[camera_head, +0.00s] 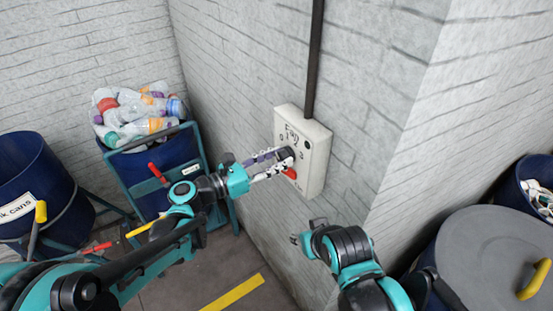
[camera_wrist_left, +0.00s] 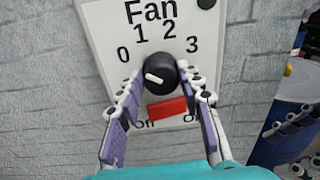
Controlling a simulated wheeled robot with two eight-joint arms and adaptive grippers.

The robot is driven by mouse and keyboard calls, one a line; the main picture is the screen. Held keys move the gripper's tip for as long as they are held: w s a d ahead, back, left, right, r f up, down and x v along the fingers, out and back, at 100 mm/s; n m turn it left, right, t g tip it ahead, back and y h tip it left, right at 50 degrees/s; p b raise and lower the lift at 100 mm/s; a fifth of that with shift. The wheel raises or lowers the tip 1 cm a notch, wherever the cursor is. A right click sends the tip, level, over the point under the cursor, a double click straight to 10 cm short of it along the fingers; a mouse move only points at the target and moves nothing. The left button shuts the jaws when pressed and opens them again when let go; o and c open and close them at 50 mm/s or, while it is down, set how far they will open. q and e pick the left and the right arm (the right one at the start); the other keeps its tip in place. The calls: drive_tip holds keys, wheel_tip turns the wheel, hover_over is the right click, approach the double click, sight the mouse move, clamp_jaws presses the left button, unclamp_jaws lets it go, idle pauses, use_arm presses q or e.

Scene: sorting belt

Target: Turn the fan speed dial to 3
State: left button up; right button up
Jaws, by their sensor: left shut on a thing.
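The white fan control box (camera_head: 318,150) is fixed to the brick wall; its face (camera_wrist_left: 98,20) reads "Fan" with 0, 1, 2 and 3 in an arc. The black dial (camera_wrist_left: 160,72) sits below the numbers, its white mark on the left part of the knob, slanting up to the left, roughly on the 0 side. My left gripper (camera_wrist_left: 160,82) is shut on the dial, one finger on each side. In the head view the left gripper (camera_head: 287,160) hides most of the dial. My right gripper (camera_head: 302,240) is low and apart from the box; its fingers are unclear.
A red switch (camera_wrist_left: 167,109) sits just below the dial between the fingers; it also shows in the head view (camera_head: 291,173). A dark conduit (camera_head: 315,60) runs up from the box. Bins with bottles (camera_head: 160,165) and cans stand left, a grey-lidded bin (camera_head: 490,260) right.

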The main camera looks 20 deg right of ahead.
use_arm(q)
drive_tip(key=m, duration=0.5)
drive_tip(key=shift+s+d+m+b, duration=0.1)
drive_tip(key=shift+s+m+b, duration=0.05)
drive_tip(key=shift+m+b, duration=0.2)
drive_tip(key=m, duration=0.5)
drive_tip(key=shift+y, duration=0.3)
drive_tip(key=shift+c, duration=0.2)
drive_tip(key=m, duration=0.6)
drive_tip(key=shift+m+b, duration=0.25)
drive_tip(key=shift+b, duration=0.15)
drive_tip(key=m, duration=0.5)
drive_tip(key=shift+t, duration=0.4)
drive_tip(key=shift+r, duration=0.1)
